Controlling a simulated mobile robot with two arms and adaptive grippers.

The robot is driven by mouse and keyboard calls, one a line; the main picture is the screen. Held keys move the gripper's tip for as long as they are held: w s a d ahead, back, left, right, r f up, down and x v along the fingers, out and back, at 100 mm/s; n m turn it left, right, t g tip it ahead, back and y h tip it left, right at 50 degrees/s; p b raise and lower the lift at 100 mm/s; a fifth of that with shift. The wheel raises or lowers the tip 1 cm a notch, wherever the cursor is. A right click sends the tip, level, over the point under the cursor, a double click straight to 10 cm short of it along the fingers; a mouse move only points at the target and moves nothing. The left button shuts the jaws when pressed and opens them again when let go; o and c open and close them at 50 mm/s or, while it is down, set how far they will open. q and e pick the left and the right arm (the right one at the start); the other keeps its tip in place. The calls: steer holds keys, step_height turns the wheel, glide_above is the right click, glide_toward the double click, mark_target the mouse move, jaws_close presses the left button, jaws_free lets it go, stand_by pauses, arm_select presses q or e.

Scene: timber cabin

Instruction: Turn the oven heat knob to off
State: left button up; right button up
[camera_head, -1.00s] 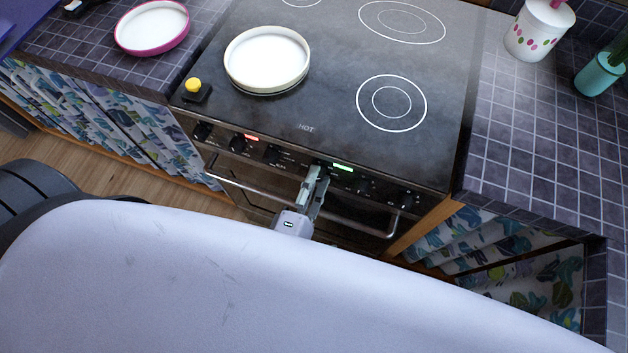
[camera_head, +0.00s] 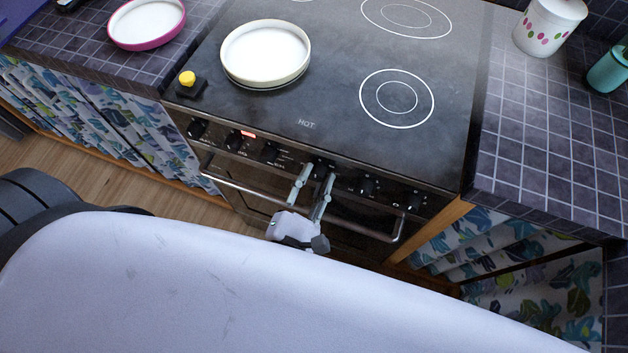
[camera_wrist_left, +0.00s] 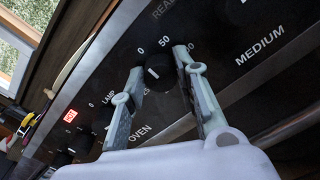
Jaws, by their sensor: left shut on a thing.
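The oven heat knob (camera_wrist_left: 156,76) is a black dial on the stove's front panel, above the printed word OVEN in the left wrist view. Its white mark lies on the side facing the printed 0. My left gripper (camera_head: 317,169) is at the panel of the black stove (camera_head: 330,134), in front of the oven door. In the left wrist view its two fingers stand on either side of the knob, shut on it. In the head view the fingers largely hide the knob. My right gripper is not in view.
A white round pan (camera_head: 266,54) sits on the cooktop, left of my gripper. A steel door handle (camera_head: 372,230) runs below the panel. Other knobs (camera_head: 367,186) flank the gripper. A red light (camera_head: 248,134) glows on the panel. Tiled counters stand on both sides.

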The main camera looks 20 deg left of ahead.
arm_select(q)
steer(key=shift+f+n, duration=0.1)
steer(key=shift+n, duration=0.2)
stand_by(0.4)
steer(key=o, duration=1.2)
steer(key=shift+c, duration=0.2)
steer(key=s, duration=1.2)
steer(key=shift+a, duration=0.2)
